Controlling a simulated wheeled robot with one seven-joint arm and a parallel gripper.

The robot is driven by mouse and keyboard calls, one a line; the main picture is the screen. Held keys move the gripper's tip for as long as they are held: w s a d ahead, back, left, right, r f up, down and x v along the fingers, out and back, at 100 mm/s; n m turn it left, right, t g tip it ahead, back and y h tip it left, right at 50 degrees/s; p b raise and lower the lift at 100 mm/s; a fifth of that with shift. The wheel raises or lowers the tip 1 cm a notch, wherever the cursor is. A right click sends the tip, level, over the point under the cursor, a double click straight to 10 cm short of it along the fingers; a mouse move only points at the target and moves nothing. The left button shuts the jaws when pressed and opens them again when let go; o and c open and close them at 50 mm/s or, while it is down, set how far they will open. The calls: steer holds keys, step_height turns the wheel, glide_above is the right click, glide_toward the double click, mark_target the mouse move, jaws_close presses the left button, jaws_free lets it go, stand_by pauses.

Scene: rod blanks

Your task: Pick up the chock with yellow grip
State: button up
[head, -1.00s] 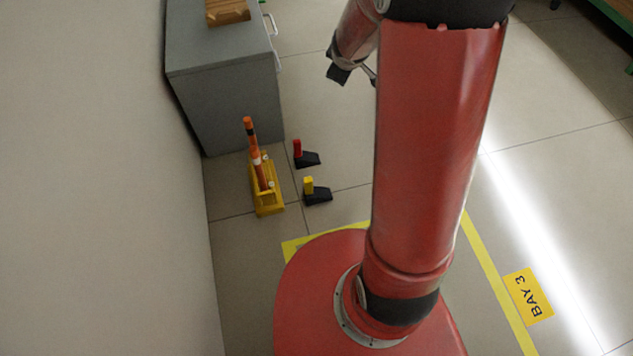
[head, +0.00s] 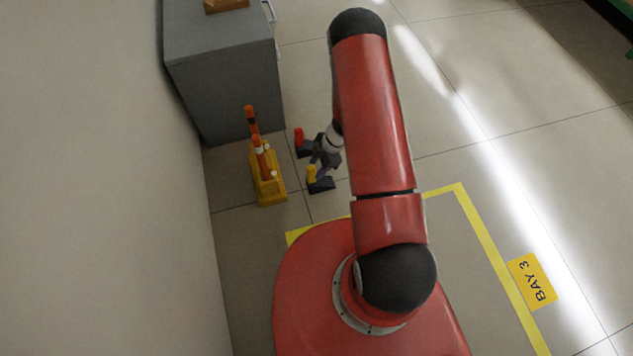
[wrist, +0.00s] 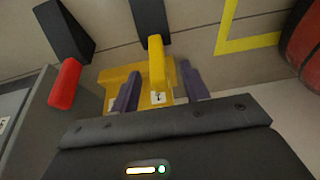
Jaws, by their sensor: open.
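The chock with yellow grip (head: 322,186) stands on the floor, a dark wedge with an upright yellow block. In the wrist view its yellow grip (wrist: 156,60) shows in the gap between my two fingers, its dark wedge above at the top edge. My gripper (head: 317,163) is open and low over the chock, seen small in the head view; in the wrist view my fingers (wrist: 158,72) lie either side of the grip, with gaps showing. I cannot tell whether either finger touches it.
A similar chock with red grip (head: 299,137) stands just beyond, and left in the wrist view (wrist: 65,82). A yellow stand (head: 272,194) with orange rods is left of the chocks. A grey cabinet (head: 225,90) stands behind, by the wall. Open floor lies right.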

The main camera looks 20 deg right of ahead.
mark_target(312, 172)
steer(key=x, duration=0.4)
steer(key=shift+w+a+f, duration=0.15)
steer(key=shift+f, duration=0.05)
steer(key=shift+c, duration=0.2)
jaws_close()
